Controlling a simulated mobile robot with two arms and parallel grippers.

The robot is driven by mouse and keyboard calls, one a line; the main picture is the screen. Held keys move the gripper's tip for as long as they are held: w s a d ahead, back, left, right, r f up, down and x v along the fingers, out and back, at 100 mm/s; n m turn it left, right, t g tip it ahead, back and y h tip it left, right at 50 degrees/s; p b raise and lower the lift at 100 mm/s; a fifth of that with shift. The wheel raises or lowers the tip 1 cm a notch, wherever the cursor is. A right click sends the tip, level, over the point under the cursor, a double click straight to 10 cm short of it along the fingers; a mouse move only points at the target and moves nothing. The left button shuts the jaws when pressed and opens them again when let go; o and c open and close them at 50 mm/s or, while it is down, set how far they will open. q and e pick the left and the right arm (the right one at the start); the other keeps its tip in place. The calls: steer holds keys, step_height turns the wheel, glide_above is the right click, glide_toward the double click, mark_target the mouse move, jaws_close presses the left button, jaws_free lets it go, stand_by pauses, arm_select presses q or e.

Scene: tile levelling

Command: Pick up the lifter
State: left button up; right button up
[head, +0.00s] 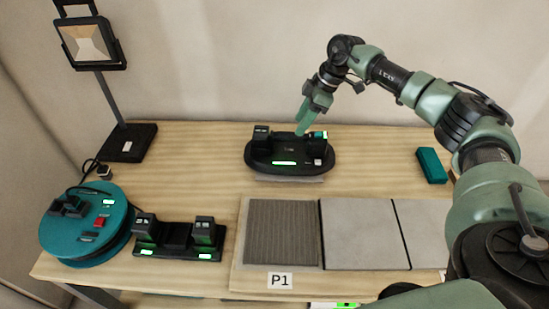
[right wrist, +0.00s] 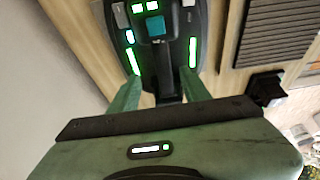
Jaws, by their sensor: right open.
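The lifter (head: 262,160) is a black oval device with a raised handle bar, green lights and a teal button. It sits on a grey tile piece at the back middle of the wooden table in the head view. My right gripper (head: 302,128) points down at the right part of its handle. In the right wrist view, the lifter (right wrist: 179,53) lies just beyond my right gripper (right wrist: 161,78). The two green fingers are apart, with the dark handle showing between them. Whether they touch it I cannot tell. My left gripper is out of view.
A dark ribbed tile (head: 282,234) and plain grey tiles (head: 364,234) lie at the front. A black charger-like dock (head: 178,241), a teal reel (head: 87,240) and a lamp (head: 125,143) stand left. A teal block (head: 432,165) lies right. Bare table surrounds the lifter.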

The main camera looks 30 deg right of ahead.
mark_target(292, 138)
steer(key=x, duration=0.2)
steer(key=p+x, duration=0.1)
steer(key=x, duration=0.3)
steer(key=shift+s+a+f+p, duration=0.15)
steer(key=shift+s+f+p, duration=0.1)
steer(key=shift+s+p, duration=0.05)
steer(key=shift+w+a+f, duration=0.15)
steer(key=shift+f, duration=0.4)
jaws_close()
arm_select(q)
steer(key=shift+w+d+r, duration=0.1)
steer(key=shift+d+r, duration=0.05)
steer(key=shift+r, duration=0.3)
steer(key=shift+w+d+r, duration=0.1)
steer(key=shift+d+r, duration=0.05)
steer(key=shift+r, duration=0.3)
arm_select(e)
steer(key=shift+w+r, duration=0.15)
steer(key=shift+r, duration=0.05)
